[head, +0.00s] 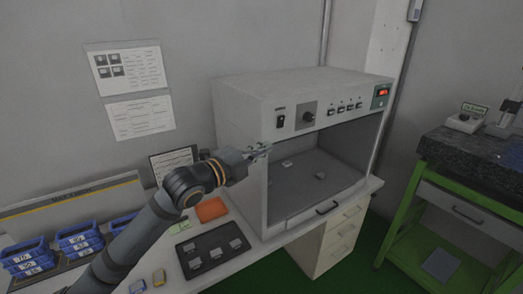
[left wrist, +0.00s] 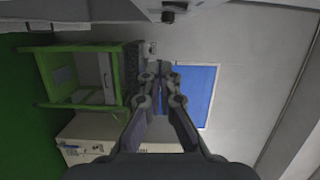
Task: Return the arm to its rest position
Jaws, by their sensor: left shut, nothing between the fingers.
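My left arm (head: 150,222) reaches in from the lower left in the head view. My left gripper (head: 259,151) is at the upper left front edge of the white test cabinet (head: 243,122), near its opening. Whether it touches the cabinet I cannot tell. In the left wrist view the left gripper (left wrist: 160,68) has its fingers together and holds nothing. My right gripper does not show.
The open cabinet holds small grey pieces (head: 287,163). A dark tray (head: 190,249) with several pieces, an orange item (head: 211,209) and blue bins (head: 80,241) are on the worktop. A green-framed bench (head: 400,225) stands at right.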

